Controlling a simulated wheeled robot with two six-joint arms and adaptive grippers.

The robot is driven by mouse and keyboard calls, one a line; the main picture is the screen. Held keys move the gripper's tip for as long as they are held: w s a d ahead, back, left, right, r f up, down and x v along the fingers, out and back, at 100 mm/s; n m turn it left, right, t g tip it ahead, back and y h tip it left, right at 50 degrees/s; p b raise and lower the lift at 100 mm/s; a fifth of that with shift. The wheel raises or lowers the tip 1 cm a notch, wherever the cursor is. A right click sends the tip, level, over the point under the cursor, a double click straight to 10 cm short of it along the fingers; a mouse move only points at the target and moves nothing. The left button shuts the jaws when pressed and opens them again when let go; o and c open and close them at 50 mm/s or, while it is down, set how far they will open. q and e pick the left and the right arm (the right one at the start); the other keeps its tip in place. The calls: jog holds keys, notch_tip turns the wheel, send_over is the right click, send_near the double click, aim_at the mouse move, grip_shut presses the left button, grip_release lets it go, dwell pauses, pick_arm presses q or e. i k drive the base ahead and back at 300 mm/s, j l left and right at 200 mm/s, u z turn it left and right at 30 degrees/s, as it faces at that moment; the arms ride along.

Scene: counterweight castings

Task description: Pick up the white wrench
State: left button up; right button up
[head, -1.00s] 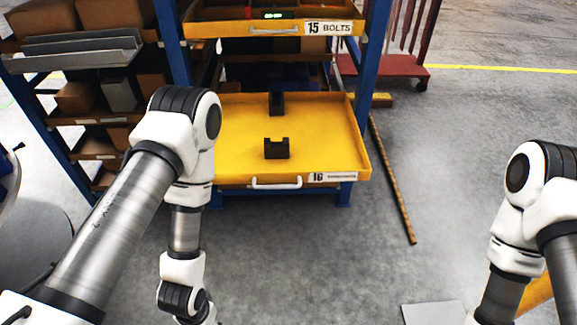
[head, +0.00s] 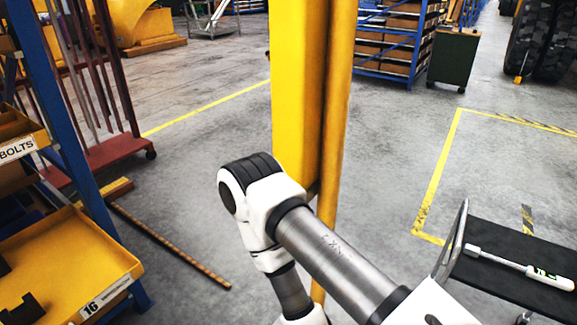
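A long tool with a white handle and a silver shaft, which looks like the white wrench (head: 515,262), lies on the black top of a cart (head: 493,291) at the right edge of the head view. It lies slanted, its handle toward the lower right. My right arm reaches across the lower middle, left of the cart, and its gripper is below the picture. My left arm and gripper are out of view. Nothing is seen touching the tool.
A yellow post (head: 299,90) stands upright just behind my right arm. A yellow drawer (head: 75,262) with dark blocks sticks out at the left. A striped rod (head: 170,246) lies on the floor. Bare floor spreads between the post and the cart.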

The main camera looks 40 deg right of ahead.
aim_at(539, 274)
jog(key=z, duration=3.1)
jog(key=i+j+z, duration=0.2)
jog(key=z, duration=0.2)
jog(key=i+j+z, duration=0.2)
jog(key=z, duration=0.2)
jog(key=i+j+z, duration=0.15)
jog(key=j+z, duration=0.25)
jog(key=i+j, duration=0.15)
jog(key=j, duration=0.2)
jog(key=i+j, duration=0.2)
jog(key=j, duration=0.2)
jog(key=i+j+z, duration=0.1)
jog(key=j, duration=0.25)
jog(key=i+j, duration=0.25)
jog(key=j+z, duration=0.05)
jog(key=j, duration=0.05)
